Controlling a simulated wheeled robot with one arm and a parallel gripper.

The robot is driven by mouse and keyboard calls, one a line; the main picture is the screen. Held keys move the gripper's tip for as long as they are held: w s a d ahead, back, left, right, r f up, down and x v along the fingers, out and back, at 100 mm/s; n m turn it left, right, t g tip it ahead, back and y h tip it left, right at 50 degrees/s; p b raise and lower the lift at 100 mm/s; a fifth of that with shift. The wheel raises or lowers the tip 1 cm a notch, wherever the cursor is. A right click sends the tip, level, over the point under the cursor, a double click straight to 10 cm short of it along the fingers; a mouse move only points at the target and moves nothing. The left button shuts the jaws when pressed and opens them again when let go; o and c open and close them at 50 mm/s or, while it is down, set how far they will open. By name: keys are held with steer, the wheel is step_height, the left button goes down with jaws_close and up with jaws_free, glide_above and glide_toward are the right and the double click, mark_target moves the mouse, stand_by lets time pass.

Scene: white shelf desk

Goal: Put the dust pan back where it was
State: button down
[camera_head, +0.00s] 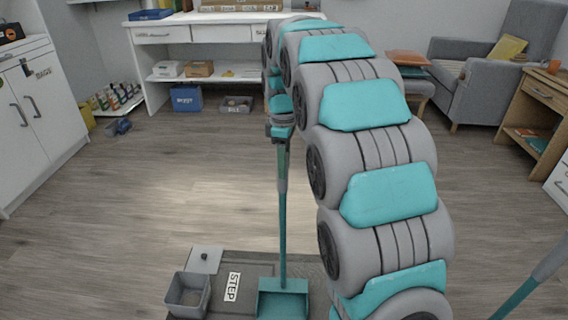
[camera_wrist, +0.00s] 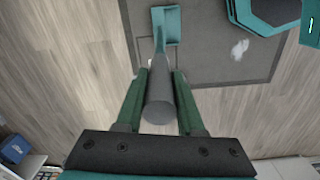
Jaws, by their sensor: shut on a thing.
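The dust pan has a teal scoop (camera_head: 283,301) and a long upright handle, teal below and grey near the top. My gripper (camera_head: 281,134) is shut on the upper part of this handle. In the wrist view the grey handle end (camera_wrist: 159,104) lies between the two green fingers of my gripper (camera_wrist: 160,82), and the teal scoop (camera_wrist: 172,24) shows below it. The scoop is over the dark grey mat (camera_head: 245,262) marked STEP. I cannot tell whether it touches the mat. My arm hides part of the mat's right side.
A grey open bin (camera_head: 188,296) and a light square piece with a dark knob (camera_head: 205,259) are at the mat's left. A grey and teal stick (camera_head: 535,275) shows at lower right. A white desk (camera_head: 200,50) stands behind. The floor (camera_head: 180,180) between is clear.

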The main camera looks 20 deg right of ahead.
steer(key=shift+f, duration=0.1)
steer(key=c, duration=0.5)
jaws_free()
step_height(320, 180, up, 12)
steer(key=shift+r, duration=0.1)
stand_by(0.4)
steer(key=s+f+m, duration=0.4)
steer(key=s+f, duration=0.2)
steer(key=s, duration=0.7)
steer(key=s+a+f+m+g, duration=0.1)
steer(key=s+f+m, duration=0.3)
steer(key=s, duration=0.9)
steer(key=s+f+m, duration=0.4)
steer(key=s+f, duration=0.3)
steer(key=s, duration=0.5)
steer(key=shift+s+a+f+g, duration=0.3)
steer(key=shift+s+f+g, duration=0.05)
steer(key=shift+s+g, duration=0.05)
